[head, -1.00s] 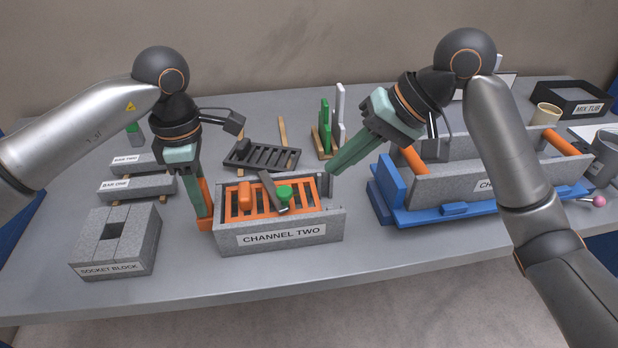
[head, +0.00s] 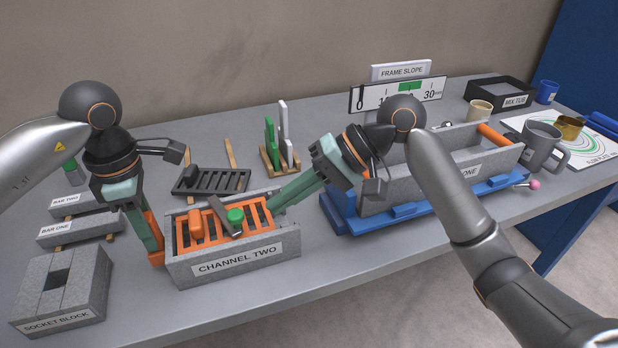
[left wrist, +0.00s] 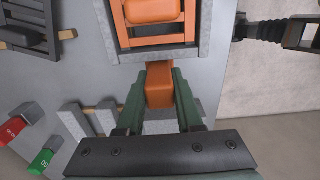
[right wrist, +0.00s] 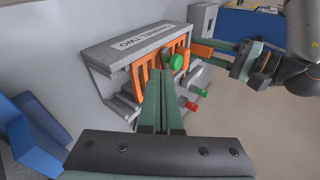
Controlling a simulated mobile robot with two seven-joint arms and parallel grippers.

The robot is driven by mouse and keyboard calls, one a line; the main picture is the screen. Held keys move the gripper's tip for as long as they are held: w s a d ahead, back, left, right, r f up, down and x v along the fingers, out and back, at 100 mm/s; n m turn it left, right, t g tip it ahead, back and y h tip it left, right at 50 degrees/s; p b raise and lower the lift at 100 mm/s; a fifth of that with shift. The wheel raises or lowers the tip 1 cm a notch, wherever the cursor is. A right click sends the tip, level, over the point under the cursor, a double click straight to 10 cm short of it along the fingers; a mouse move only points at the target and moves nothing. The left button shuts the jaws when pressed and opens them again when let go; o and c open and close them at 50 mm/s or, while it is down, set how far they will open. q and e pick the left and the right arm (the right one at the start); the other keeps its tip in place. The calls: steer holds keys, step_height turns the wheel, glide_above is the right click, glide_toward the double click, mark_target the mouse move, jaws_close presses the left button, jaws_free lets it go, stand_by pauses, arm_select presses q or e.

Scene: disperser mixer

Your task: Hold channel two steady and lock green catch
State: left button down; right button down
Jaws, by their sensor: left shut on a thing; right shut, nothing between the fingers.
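Channel two (head: 235,262) is a grey trough on the table holding an orange slotted grate (head: 258,212). The green catch (head: 235,215) is a round green knob by a dark grey bar (head: 221,216) lying across the grate. My left gripper (head: 156,252) is shut on the orange end handle (left wrist: 160,86) at channel two's left end. My right gripper (head: 279,206) is shut and empty at the trough's right end, its tips pointing toward the green catch. In the right wrist view the tips (right wrist: 163,74) appear close to the green knob (right wrist: 176,62); whether they touch is unclear.
Channel one (head: 440,181) stands on a blue base to the right, close to my right arm. The socket block (head: 88,285) and bar one (head: 82,228) are at left. A black slotted rack (head: 211,181) and green and white upright pieces (head: 270,140) stand behind.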

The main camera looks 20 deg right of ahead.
mark_target(234, 223)
arm_select(q)
steer(key=shift+f, duration=0.2)
arm_select(e)
steer(key=shift+w+a+f, duration=0.15)
steer(key=shift+w+a, duration=0.05)
steer(key=shift+a, duration=0.75)
steer(key=shift+w+a+f, duration=0.15)
steer(key=shift+a, duration=0.75)
steer(key=shift+s+a+m+t+h, duration=0.3)
steer(key=shift+s+a+m+t, duration=0.4)
steer(key=shift+a+m+t, duration=0.35)
steer(key=shift+s+a, duration=0.25)
steer(key=shift+a, duration=0.3)
steer(key=shift+w+d, duration=0.1)
